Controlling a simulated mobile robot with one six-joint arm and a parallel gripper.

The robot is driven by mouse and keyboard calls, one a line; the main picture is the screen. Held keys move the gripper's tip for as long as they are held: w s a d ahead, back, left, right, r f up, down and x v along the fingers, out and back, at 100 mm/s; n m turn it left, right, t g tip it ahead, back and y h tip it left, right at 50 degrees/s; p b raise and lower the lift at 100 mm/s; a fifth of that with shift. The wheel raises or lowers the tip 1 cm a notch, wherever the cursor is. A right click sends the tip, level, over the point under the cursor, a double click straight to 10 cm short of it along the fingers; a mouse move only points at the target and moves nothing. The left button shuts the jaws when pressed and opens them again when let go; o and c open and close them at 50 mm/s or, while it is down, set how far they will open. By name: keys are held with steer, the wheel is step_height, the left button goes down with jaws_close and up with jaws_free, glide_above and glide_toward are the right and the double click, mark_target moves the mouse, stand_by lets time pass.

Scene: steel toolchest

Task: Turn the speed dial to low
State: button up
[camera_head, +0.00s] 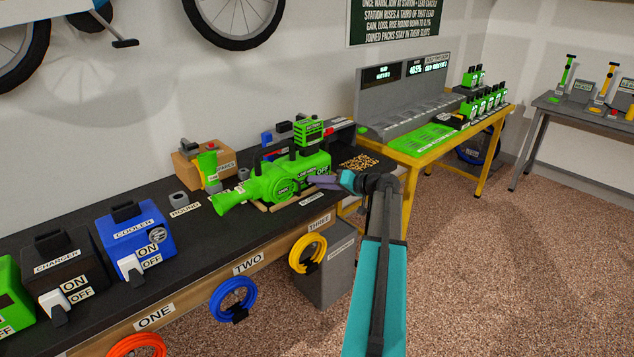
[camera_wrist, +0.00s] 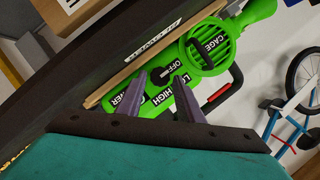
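The green blower (camera_head: 283,182) lies on the dark bench, its nozzle toward the left. In the wrist view its green body (camera_wrist: 203,88) bears OFF, LOW and HIGH labels near the round CAGE grille (camera_wrist: 209,46). A small dark knob, seemingly the speed dial (camera_wrist: 156,74), shows beside the OFF label. I cannot clearly read its pointer. My gripper (camera_head: 313,182) is at the blower's right end. In the wrist view, its purple fingers (camera_wrist: 160,77) are apart, with the dial between their tips in the picture. Contact cannot be told.
A blue COOLER box (camera_head: 137,239) and a black CHARGER box (camera_head: 68,272) stand on the bench at left. A cardboard box (camera_head: 203,165) stands behind the nozzle. A yellow-legged table (camera_head: 478,150) with a grey rack stands at right. Floor in front is clear.

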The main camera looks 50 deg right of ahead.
steer(key=shift+w+a+f, duration=0.15)
steer(key=shift+w, duration=0.5)
steer(key=c, duration=0.8)
steer(key=shift+o, duration=0.2)
steer(key=shift+f+m, duration=0.1)
steer(key=shift+m, duration=0.3)
steer(key=shift+d+f+m+t+y+b, duration=0.1)
steer(key=shift+d+m+t+y+b, duration=0.15)
steer(key=shift+m+y+b, duration=0.2)
steer(key=m+t+y+b, duration=0.1)
steer(key=m, duration=0.1)
steer(key=shift+s+f+m, duration=0.1)
steer(key=shift+m, duration=0.25)
steer(key=m+t, duration=0.1)
steer(key=m, duration=0.2)
steer(key=m+t, duration=0.1)
steer(key=m, duration=0.2)
steer(key=shift+f+y+b, duration=0.2)
steer(key=shift+y+b, duration=0.15)
steer(key=shift+b, duration=0.05)
